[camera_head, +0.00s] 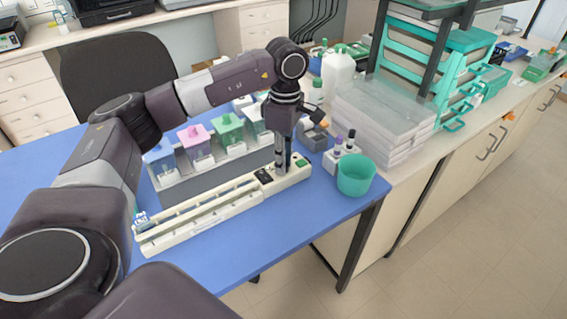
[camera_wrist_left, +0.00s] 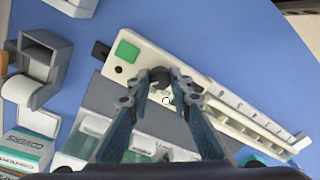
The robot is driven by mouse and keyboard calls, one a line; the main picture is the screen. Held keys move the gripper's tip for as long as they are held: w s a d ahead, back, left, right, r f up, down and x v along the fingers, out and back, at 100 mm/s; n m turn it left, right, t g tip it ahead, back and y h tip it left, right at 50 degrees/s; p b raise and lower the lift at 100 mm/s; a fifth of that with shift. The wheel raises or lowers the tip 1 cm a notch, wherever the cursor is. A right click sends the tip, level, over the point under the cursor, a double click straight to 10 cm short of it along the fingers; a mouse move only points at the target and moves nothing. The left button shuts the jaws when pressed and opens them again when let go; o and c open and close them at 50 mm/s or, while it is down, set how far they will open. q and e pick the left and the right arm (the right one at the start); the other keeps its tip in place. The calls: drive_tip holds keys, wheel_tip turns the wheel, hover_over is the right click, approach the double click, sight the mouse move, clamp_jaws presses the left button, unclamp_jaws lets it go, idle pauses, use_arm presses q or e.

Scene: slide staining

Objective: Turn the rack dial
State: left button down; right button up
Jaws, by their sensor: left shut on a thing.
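The white rack (camera_head: 215,208) is a long, narrow unit on the blue table, with a green square (camera_head: 301,162) at its right end. It also shows in the left wrist view (camera_wrist_left: 215,95), running diagonally. My left gripper (camera_head: 283,170) points down at the rack's right end, beside the green square. In the left wrist view its two fingers (camera_wrist_left: 162,86) are closed around a small dark dial (camera_wrist_left: 159,74) on the rack's top face. The fingers hide part of the dial, so its setting cannot be read. My right gripper is not in view.
Staining jars with coloured lids (camera_head: 195,136) stand in a row behind the rack. A green cup (camera_head: 356,174) and small dark-capped bottles (camera_head: 338,148) stand to its right. A grey dispenser (camera_wrist_left: 36,68) shows in the wrist view. The blue table in front of the rack is clear.

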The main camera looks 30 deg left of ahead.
use_arm(q)
drive_tip(key=shift+w+r+m, duration=0.1)
drive_tip(key=shift+r+m, duration=0.05)
drive_tip(key=shift+m, duration=0.45)
drive_tip(key=c, duration=1.7)
unclamp_jaws()
drive_tip(key=shift+c, duration=0.2)
wheel_tip(320, 180, up, 12)
drive_tip(key=shift+w, duration=0.2)
